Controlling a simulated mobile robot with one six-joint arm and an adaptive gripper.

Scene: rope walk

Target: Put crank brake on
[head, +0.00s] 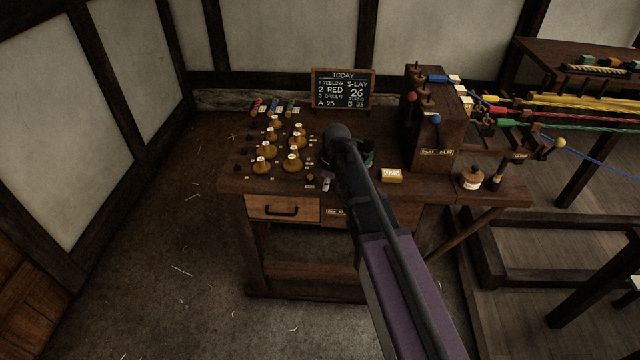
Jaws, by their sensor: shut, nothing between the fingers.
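The wooden machine housing (438,120) stands at the right of the bench. A dark lever with a red knob (411,97) is on its left side, and a blue knob (436,118) is on its front above small lay labels. A rod with a yellow ball (560,143) sticks out at the far right, beside a small labelled block (520,156). I cannot tell which of these is the crank brake or how it is set. My arm reaches over the bench middle, left of the housing. My gripper's fingers are hidden from this view.
The bench (235,186) holds several wooden pegs (292,162), coloured spools (290,108), a chalkboard (343,88) and a small labelled box (392,175). Coloured ropes (590,122) run off right. The floor at left is clear.

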